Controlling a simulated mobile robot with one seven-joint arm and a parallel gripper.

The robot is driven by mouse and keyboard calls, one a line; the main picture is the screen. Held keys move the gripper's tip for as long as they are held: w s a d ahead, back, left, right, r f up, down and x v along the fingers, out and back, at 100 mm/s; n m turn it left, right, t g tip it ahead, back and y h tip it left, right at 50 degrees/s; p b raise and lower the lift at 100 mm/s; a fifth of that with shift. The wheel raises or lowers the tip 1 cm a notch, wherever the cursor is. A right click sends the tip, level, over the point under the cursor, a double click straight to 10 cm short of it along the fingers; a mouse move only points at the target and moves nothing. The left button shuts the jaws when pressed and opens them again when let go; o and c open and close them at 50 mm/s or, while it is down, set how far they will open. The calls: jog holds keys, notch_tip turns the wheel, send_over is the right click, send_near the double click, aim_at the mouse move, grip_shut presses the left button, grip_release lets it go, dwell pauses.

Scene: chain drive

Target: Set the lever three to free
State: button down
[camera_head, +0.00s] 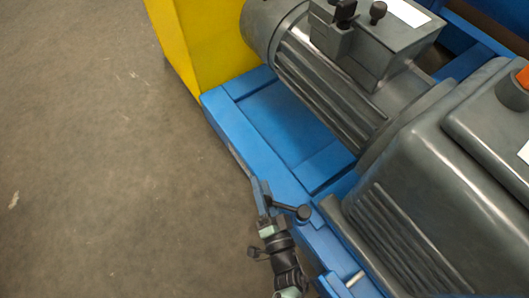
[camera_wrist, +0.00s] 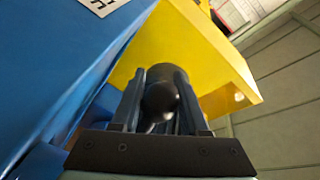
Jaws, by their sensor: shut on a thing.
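A dark lever with a round ball knob (camera_head: 303,213) sticks out at the near edge of the blue base frame, close to my fingers. My gripper (camera_head: 263,195) is at the outer side of that frame, beside the lever. In the wrist view a dark round knob (camera_wrist: 160,97) sits between the two fingers of my gripper (camera_wrist: 160,85), and they are shut on it. It looks like a lever handle. No lever number or "free" mark can be read, and the lever's pivot is hidden.
The blue base frame (camera_head: 235,130) carries a grey ribbed motor (camera_head: 330,85) and a large grey housing (camera_head: 430,180). A yellow guard (camera_head: 200,40) stands at the far end. The concrete floor (camera_head: 100,180) at left is clear. A white label (camera_wrist: 100,5) is on the blue surface.

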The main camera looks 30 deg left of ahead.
jog(key=shift+c, duration=2.1)
grip_release()
jog(key=p+v, duration=0.3)
jog(key=v, duration=1)
jog(key=shift+p, duration=0.3)
